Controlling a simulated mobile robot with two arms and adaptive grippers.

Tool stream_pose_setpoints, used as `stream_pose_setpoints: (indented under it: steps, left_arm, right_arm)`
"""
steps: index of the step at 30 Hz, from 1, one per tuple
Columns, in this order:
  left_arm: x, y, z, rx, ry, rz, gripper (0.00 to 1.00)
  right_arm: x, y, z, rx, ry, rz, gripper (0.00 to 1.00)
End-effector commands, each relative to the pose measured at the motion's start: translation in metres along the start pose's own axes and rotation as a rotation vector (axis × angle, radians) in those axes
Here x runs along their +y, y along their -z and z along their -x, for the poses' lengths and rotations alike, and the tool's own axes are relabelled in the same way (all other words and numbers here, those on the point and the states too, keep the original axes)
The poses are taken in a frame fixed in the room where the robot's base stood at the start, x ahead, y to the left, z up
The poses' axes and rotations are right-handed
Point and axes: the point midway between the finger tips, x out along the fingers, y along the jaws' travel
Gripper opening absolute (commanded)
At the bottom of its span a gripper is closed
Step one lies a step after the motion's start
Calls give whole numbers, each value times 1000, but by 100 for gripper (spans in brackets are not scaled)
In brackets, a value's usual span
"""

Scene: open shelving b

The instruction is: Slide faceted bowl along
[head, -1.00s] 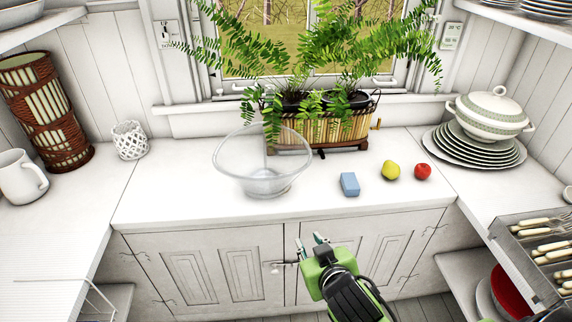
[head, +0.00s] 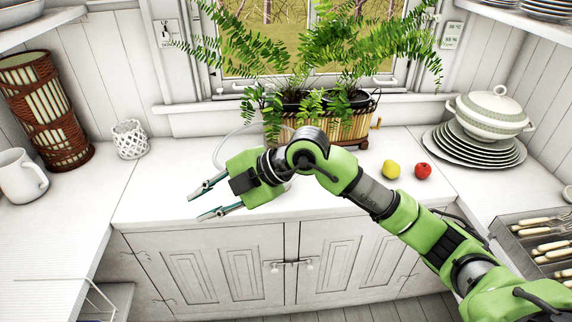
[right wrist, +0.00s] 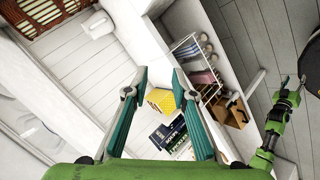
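The clear faceted glass bowl (head: 229,143) stands on the white counter in the head view. My right arm covers most of it, and only part of its rim and side shows. My right gripper (head: 197,205) is in front of the bowl and to its left, above the counter's front edge, pointing left. Its two fingers are apart with nothing between them; they also show in the right wrist view (right wrist: 158,80). My left gripper is out of the head view. It shows small at the right of the right wrist view (right wrist: 293,80), with its fingers apart and empty.
A fern planter (head: 352,128) stands behind the bowl. A yellow fruit (head: 391,169) and a red apple (head: 423,171) lie to the right, near a stack of plates (head: 475,150). A white lattice cup (head: 129,140) stands at the left. The counter (head: 158,190) between cup and bowl is clear.

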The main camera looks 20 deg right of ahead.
Motion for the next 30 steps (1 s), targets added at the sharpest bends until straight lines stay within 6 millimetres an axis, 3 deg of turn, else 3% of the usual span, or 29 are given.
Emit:
stream_pose_setpoints:
  steps: [1, 3, 6, 9, 13, 20, 30]
  left_arm:
    - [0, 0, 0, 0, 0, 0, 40]
    - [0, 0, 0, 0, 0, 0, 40]
    - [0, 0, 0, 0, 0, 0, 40]
    - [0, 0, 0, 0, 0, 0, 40]
    - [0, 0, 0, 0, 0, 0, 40]
    - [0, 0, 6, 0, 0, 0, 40]
    - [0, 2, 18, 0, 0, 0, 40]
  right_arm:
    - [0, -39, 14, -147, 58, -25, 24]
    - [-3, -83, 35, -327, 117, -80, 24]
    - [-2, -129, 70, -533, 155, -158, 24]
    - [-2, -157, 98, -672, 167, -221, 24]
    - [-2, -173, 117, -762, 169, -266, 24]
    - [-8, -190, 105, -778, 172, -277, 24]
    - [-25, -233, 57, -773, 173, -275, 24]
